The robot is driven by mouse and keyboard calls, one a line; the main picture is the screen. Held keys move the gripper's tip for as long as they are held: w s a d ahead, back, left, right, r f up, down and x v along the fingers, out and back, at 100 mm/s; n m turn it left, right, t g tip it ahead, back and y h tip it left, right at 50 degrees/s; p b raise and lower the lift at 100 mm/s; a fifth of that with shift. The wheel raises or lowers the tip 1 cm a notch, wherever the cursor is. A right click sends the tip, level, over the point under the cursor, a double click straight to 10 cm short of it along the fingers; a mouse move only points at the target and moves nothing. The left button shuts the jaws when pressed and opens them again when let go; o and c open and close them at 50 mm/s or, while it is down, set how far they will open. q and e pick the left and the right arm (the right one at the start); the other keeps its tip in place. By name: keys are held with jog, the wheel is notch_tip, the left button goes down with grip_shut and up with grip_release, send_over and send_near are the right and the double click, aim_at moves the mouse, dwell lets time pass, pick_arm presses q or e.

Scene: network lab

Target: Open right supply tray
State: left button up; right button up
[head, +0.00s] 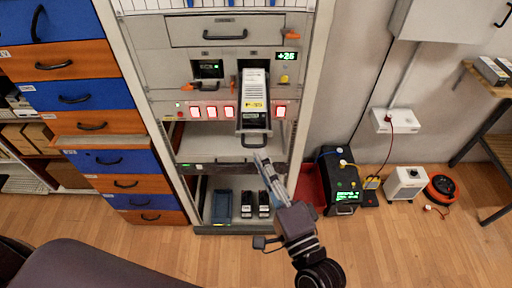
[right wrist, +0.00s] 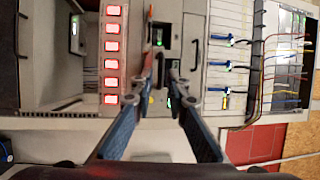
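A pale supply tray (head: 255,92) with a yellow label sticks out from the middle of the rack in the head view, between red lights. Its dark front handle (head: 254,141) faces me. No tray is marked as the right one that I can read. My right gripper (head: 263,158) is just below and in front of this handle in the head view. In the right wrist view its two fingers (right wrist: 172,62) are apart, with a dark handle shape (right wrist: 160,71) showing between them. I cannot tell whether they touch it. My left gripper is out of view.
The rack's lower shelf holds a blue bin (head: 222,207) and two black items (head: 255,205). Blue and orange drawers (head: 108,160) stand left. A black case (head: 341,182) and a red bin (head: 309,187) stand right of the rack.

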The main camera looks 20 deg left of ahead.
jog(key=v, duration=0.7)
dwell(0.3)
jog(key=d+f+n+g+h+b, duration=0.2)
jog(key=d+f, duration=0.2)
jog(key=f, duration=1.1)
jog(key=d+f+n+g+h+b, duration=0.1)
jog(key=d+f+n+g+h, duration=0.2)
jog(key=f, duration=1.1)
jog(key=d+f+n+g+h+b, duration=0.15)
jog(key=d+f, duration=0.35)
jog(key=f, duration=1)
jog(key=s+d+f+n+g+h+b, duration=0.1)
jog(key=s+d+f+n+g+h, duration=0.1)
jog(key=s+d+f, duration=0.45)
jog(key=s+d+f+n+g+h+b, duration=0.15)
jog(key=s+d+f, duration=0.25)
jog(key=s+f, duration=0.55)
jog(key=s+d+f+n+g+h+b, duration=0.1)
jog(key=s+d+f+g, duration=0.3)
jog(key=s+f, duration=0.7)
jog(key=s+d+n+h, duration=0.1)
jog(key=s+d, duration=0.1)
jog(key=s, duration=0.1)
jog(key=shift+b, duration=0.35)
